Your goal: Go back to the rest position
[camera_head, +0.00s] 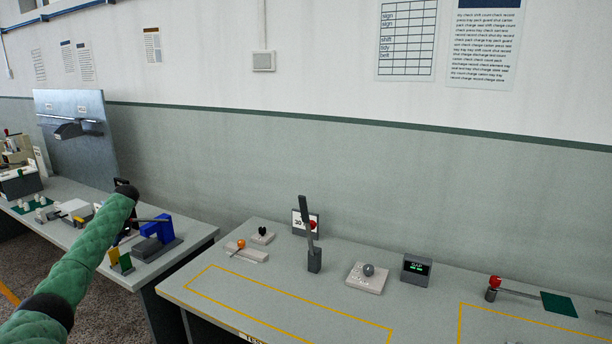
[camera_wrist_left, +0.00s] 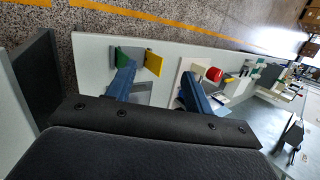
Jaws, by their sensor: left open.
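My left arm comes in from the left in a green sleeve and reaches over the left table (camera_head: 190,222). My left gripper (camera_head: 152,229) is partly hidden behind its own wrist. Its blue fingers show over a dark grey block. In the left wrist view my left gripper (camera_wrist_left: 157,74) has its two blue fingers spread apart with nothing clearly held between them. A green plate (camera_wrist_left: 121,55) and a yellow plate (camera_wrist_left: 154,62) stand beside one finger. A red knob (camera_wrist_left: 214,74) lies beyond the other finger. My right gripper is not in view.
The right table (camera_head: 240,290) holds an orange-knobbed lever (camera_head: 241,243), a dark upright lever (camera_head: 309,240), a grey ball on a base (camera_head: 368,270), a small display (camera_head: 416,267) and a red-knobbed lever (camera_head: 495,282). A gap separates the tables. A metal panel (camera_head: 85,140) stands at the back left.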

